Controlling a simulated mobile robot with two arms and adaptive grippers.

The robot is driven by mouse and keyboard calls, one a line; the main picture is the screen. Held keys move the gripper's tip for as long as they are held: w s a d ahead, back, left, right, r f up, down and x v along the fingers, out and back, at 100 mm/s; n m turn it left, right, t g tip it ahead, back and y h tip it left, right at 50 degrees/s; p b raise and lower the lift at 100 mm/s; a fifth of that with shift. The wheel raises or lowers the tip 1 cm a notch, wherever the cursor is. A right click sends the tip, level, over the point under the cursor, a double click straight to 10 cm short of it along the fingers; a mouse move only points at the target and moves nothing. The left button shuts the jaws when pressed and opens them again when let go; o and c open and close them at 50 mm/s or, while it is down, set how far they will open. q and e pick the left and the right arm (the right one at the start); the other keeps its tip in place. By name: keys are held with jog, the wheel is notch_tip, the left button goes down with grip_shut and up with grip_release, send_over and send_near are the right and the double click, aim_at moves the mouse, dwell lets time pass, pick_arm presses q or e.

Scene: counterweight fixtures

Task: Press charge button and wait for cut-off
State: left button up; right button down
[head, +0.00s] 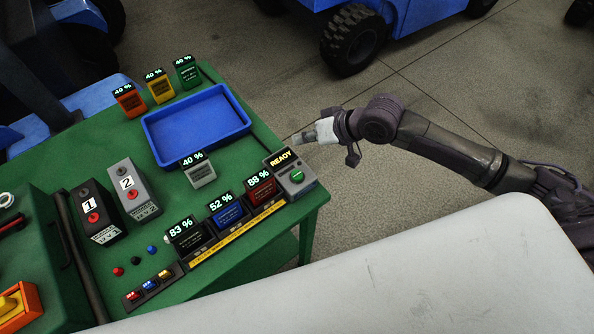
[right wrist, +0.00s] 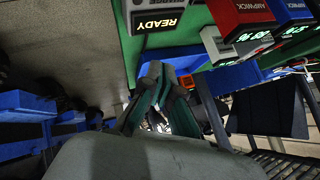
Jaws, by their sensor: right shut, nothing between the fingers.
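The charge unit (head: 296,178) stands at the right front corner of the green table. Its display reads READY, and a green button (head: 297,176) is on its face. In the right wrist view the READY display (right wrist: 157,21) appears upside down near the top. A charging dock (head: 236,231) beside it holds a black battery (head: 186,236) at 83 %, a blue battery (head: 229,212) at 52 % and a red battery (head: 262,188) at 88 %. My right gripper (head: 296,138) is shut and empty, just beyond the table's right edge, apart from the button. My left gripper is out of view.
A blue tray (head: 196,125) and a grey battery (head: 199,172) at 40 % lie near the unit. Orange, yellow and green batteries stand at the back. Two numbered modules (head: 132,192) stand at left. A blue vehicle (head: 375,30) is behind; the floor at right is clear.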

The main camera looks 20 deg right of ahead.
jog(key=shift+n+g+y, duration=0.3)
jog(key=shift+n+g, duration=0.1)
jog(key=shift+g, duration=0.1)
jog(key=s+r, duration=0.1)
jog(key=s+a+r, duration=0.2)
jog(key=s, duration=0.1)
jog(key=shift+r, duration=0.35)
jog(key=shift+f, duration=0.1)
jog(key=b, duration=0.8)
send_over(300, 174)
notch_tip(300, 174, down, 6)
jog(key=shift+f, duration=0.15)
jog(key=shift+f+b, duration=0.5)
jog(key=shift+f, duration=0.65)
jog(key=shift+s+f, duration=0.1)
jog(key=shift+f, duration=0.05)
jog(key=shift+f+p, duration=0.2)
jog(key=shift+p, duration=0.1)
jog(key=shift+f, duration=0.1)
